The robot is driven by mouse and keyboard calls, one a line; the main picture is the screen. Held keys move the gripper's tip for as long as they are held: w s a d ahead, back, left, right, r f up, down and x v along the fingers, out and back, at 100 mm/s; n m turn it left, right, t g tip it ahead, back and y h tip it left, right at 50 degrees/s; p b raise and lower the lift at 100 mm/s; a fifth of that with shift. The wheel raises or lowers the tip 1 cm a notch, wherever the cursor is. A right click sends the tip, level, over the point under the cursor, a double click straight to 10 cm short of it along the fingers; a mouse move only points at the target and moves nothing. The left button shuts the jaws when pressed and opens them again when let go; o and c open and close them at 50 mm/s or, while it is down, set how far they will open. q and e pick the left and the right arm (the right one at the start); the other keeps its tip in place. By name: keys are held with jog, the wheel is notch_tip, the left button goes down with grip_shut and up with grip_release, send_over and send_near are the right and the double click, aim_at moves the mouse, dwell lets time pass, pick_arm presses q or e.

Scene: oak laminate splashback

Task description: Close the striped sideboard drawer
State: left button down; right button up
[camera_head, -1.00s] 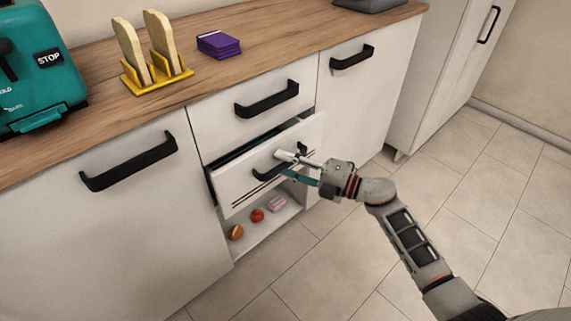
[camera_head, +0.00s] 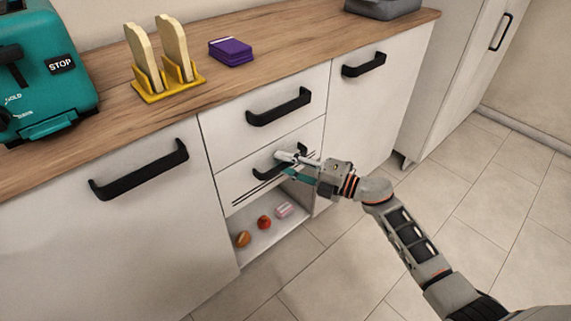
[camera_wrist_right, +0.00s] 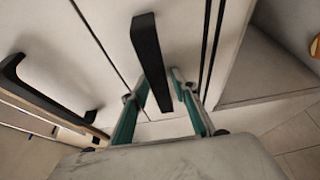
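The striped drawer (camera_head: 240,185) is the lower drawer front, white with dark thin stripes along its bottom edge. Its front looks flush with the cabinet in the head view, with no opening visible above it. Its black handle (camera_head: 266,173) is partly hidden by my right gripper (camera_head: 288,166). In the right wrist view, the handle (camera_wrist_right: 150,60) runs between the two spread fingers of my right gripper (camera_wrist_right: 156,90), which look open around it; whether they touch it is unclear. My left gripper is not in view.
Below the drawer, an open shelf (camera_head: 262,238) holds a brown item (camera_head: 242,239), a red item (camera_head: 264,222) and a pink item (camera_head: 284,209). Another drawer handle (camera_head: 279,107) is above. The countertop holds a teal toaster (camera_head: 45,70), a yellow toast rack (camera_head: 165,88) and a purple stack (camera_head: 231,51).

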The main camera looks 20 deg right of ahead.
jog(key=shift+s, duration=0.1)
jog(key=v, duration=1.2)
dwell(0.4)
